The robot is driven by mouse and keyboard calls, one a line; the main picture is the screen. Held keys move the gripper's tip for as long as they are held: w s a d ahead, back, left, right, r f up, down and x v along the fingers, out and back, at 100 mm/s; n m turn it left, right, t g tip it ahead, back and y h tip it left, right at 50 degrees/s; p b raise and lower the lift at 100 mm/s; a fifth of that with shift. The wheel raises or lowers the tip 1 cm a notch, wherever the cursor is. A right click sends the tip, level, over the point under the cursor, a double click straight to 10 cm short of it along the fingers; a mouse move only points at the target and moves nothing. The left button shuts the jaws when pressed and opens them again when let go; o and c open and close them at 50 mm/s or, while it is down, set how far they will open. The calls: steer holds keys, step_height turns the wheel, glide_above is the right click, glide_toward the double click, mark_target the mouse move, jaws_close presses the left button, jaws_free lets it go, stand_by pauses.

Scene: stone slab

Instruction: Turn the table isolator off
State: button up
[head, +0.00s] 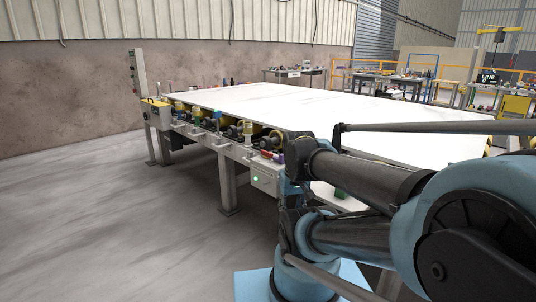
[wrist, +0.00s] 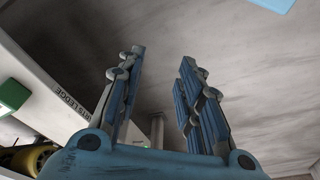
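The large table (head: 300,105) with a white slab top stands in front of me in the head view. A grey and yellow box (head: 155,113) is at the table's far left corner. No label or switch handle is readable, so I cannot tell which box is the isolator. In the wrist view my gripper (wrist: 160,62) is open, with nothing between its two fingers. My arm covers part of the table's near side, and the fingers cannot be made out in the head view.
A tall grey post (head: 138,72) stands by the table's left end. Small tools and yellow rollers line the table's edge. The wrist view shows a lettered grey beam (wrist: 55,95) and a green block (wrist: 13,95) left of the fingers. The floor (head: 90,230) at left is clear.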

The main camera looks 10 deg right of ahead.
step_height(320, 180, up, 14)
steer(key=n+t+y, duration=0.1)
steer(key=n+y, duration=0.2)
steer(key=n, duration=0.4)
glide_above(267, 152)
steer(key=s+d, duration=0.4)
steer(key=s, duration=0.1)
steer(key=x, duration=1.1)
steer(key=d+x, duration=0.1)
steer(key=x, duration=0.4)
steer(key=shift+w+a+f, duration=0.15)
steer(key=shift+w+f, duration=0.2)
steer(key=shift+f, duration=0.1)
steer(key=shift+c, duration=0.5)
jaws_close()
steer(key=shift+a, duration=0.1)
